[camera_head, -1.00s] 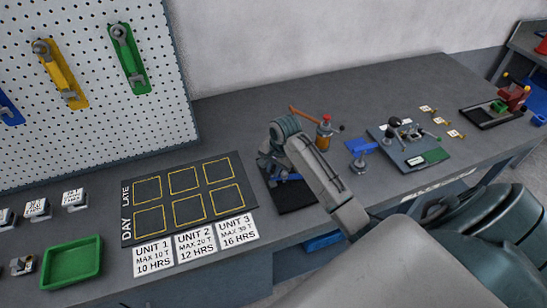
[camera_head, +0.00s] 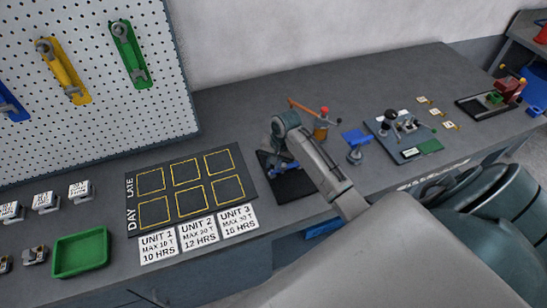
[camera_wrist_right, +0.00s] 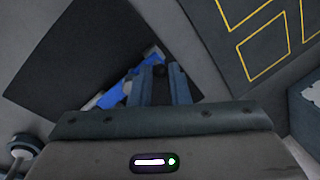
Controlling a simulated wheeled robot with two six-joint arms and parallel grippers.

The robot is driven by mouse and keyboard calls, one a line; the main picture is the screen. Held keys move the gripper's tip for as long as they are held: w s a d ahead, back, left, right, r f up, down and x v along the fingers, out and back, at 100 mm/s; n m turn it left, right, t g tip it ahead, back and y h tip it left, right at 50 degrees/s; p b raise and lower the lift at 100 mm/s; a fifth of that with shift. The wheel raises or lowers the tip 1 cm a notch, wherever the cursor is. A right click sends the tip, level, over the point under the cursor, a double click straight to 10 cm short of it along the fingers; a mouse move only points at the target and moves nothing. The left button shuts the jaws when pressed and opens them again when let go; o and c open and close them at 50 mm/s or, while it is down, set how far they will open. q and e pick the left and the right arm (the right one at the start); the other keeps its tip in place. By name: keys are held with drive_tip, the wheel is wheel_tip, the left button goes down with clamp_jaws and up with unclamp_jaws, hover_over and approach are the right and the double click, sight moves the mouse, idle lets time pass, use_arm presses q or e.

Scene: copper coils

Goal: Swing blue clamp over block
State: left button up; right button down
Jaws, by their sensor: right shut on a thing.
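The blue clamp (camera_wrist_right: 122,86) lies as a slanted bar over a dark plate in the right wrist view. In the head view a little blue of it (camera_head: 283,165) shows under my right arm. My right gripper (camera_wrist_right: 165,72) reaches down to the clamp's far end and is shut on it; the contact is partly hidden. In the head view the right gripper's tips are hidden behind the wrist. I cannot clearly make out the block; small pale parts beside the clamp may belong to it. My left gripper is not in view.
The black base plate (camera_head: 297,187) sits on the grey bench. A marked board (camera_head: 246,174) lies left of it, with a green tray (camera_head: 80,272) beyond. A red-topped bottle (camera_head: 321,128), a blue fixture (camera_head: 356,136) and a grey fixture plate (camera_head: 386,146) stand to the right.

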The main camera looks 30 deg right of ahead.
drive_tip(key=c, duration=1.4)
unclamp_jaws()
drive_tip(key=shift+o, duration=0.2)
wheel_tip(320, 180, up, 11)
drive_tip(key=s+d+b, duration=0.1)
drive_tip(key=b, duration=0.2)
drive_tip(key=shift+s+d+f, duration=0.15)
drive_tip(key=shift+s+d, duration=0.1)
drive_tip(key=shift+s, duration=0.05)
drive_tip(key=shift+f, duration=0.1)
